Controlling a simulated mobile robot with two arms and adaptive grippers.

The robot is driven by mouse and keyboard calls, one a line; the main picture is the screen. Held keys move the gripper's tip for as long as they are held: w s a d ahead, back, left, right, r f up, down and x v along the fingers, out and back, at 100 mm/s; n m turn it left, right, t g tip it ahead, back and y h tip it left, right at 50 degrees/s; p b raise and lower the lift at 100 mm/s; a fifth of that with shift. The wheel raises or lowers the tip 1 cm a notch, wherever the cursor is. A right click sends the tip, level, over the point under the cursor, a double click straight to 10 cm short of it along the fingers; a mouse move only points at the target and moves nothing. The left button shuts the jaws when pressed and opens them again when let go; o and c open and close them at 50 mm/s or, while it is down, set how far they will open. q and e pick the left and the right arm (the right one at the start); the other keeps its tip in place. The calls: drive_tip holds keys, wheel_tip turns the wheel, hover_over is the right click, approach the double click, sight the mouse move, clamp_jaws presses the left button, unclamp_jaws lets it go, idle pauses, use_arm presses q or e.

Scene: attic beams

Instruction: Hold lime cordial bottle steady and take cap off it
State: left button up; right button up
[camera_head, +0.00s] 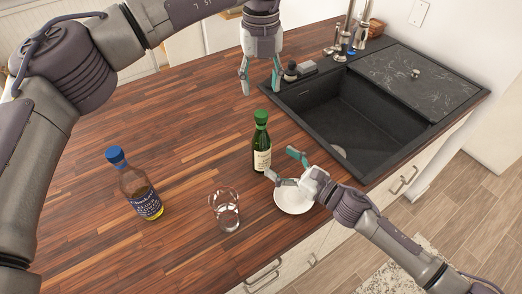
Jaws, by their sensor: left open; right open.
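A dark green bottle (262,150) with a green cap (261,117) and a pale label stands upright on the wooden counter; its label is too small to read, but it looks like the lime cordial bottle. My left gripper (261,88) is open and empty, pointing down, above and behind the capped bottle in the picture. My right gripper (279,163) is open, its fingers reaching toward the bottle's lower right side. I cannot tell whether a finger touches the glass. The cap is on the bottle.
A clear bottle with a blue cap (139,190) stands at left. A drinking glass (226,212) stands front left of the green bottle. A white plate (291,203) lies under my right gripper. A black sink (345,120) is at right.

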sight(269, 154)
drive_tip(key=x, duration=0.7)
drive_tip(key=shift+w+a, duration=0.1)
drive_tip(key=shift+w, duration=0.05)
clamp_jaws()
